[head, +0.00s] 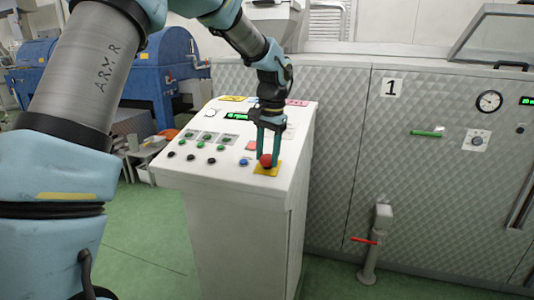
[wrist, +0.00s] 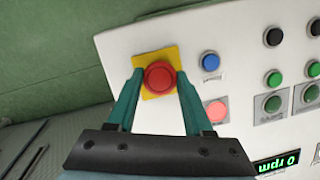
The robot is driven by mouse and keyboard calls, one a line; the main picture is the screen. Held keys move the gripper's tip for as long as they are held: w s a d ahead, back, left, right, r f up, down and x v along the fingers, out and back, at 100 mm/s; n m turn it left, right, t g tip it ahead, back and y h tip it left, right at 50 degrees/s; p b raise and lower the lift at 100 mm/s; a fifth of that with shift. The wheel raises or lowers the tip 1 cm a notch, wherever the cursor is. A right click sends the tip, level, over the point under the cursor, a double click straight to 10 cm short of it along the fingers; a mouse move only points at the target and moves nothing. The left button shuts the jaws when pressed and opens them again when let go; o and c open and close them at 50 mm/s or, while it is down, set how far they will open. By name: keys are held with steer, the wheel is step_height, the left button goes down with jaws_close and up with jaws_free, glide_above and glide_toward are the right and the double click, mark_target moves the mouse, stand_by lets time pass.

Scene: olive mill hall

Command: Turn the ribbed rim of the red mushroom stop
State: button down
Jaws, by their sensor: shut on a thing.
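The red mushroom stop (head: 265,160) sits on a yellow plate (head: 272,170) near the front right corner of the sloped panel of the white control console (head: 230,178). It also shows in the wrist view (wrist: 159,77), round and red with a raised centre. My gripper (head: 267,154) reaches down to it from above. In the wrist view its two teal fingers (wrist: 159,88) stand on either side of the red rim, shut on it. The ribs of the rim are too small to make out.
A blue button (wrist: 210,62), a lit red button (wrist: 217,110) and several black and green buttons lie close by on the panel. A display (wrist: 277,163) reads 0 rpm. A quilted metal machine wall (head: 345,140) stands close behind and right. Green floor lies in front.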

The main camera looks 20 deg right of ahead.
steer(key=shift+m+t, duration=0.3)
steer(key=shift+m, duration=0.7)
steer(key=shift+c, duration=1.5)
jaws_free()
steer(key=shift+r, duration=0.1)
step_height(320, 180, up, 10)
steer(key=s+b, duration=0.1)
steer(key=b, duration=0.1)
steer(key=shift+s+d+r, duration=0.2)
steer(key=shift+d+r, duration=0.05)
steer(key=shift+d, duration=0.2)
